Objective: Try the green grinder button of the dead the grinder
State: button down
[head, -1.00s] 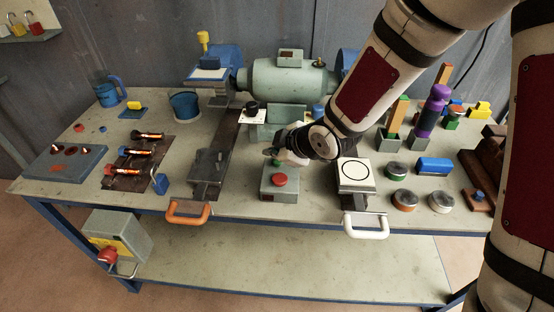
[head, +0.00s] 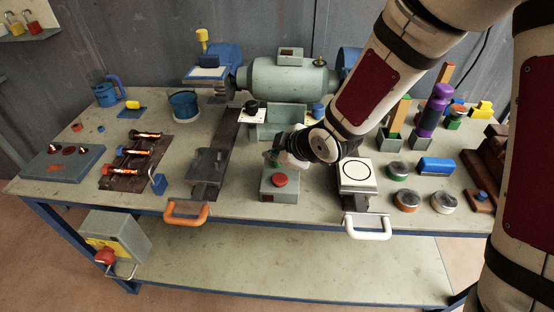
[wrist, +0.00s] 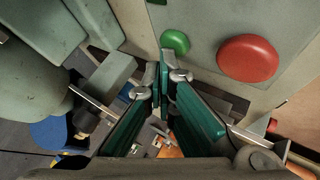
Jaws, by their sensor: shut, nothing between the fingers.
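The grinder (head: 290,80) is a pale green machine with blue guards at its ends, at the back of the bench. A grey-green switch box (head: 282,196) stands at the bench's front middle. Its big red button (head: 279,180) shows in the head view and also in the wrist view (wrist: 248,58). The smaller green button (wrist: 175,40) shows in the wrist view, left of the red one. My gripper (wrist: 163,68) is shut and empty, its tips close below the green button in the picture. I cannot tell whether they touch it. In the head view my gripper (head: 274,156) is over the box's back edge.
A plate with an orange handle (head: 187,213) lies left of the box. A white plate with a black ring (head: 356,175) and a white handle (head: 367,228) are on the right. Round tins (head: 405,199) stand farther right. Bare bench shows between these.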

dwell(0.3)
jog(key=shift+r+p, duration=0.75)
jog(key=shift+r, duration=0.15)
notch_tip(320, 180, up, 5)
jog(key=p, duration=0.4)
dwell(0.6)
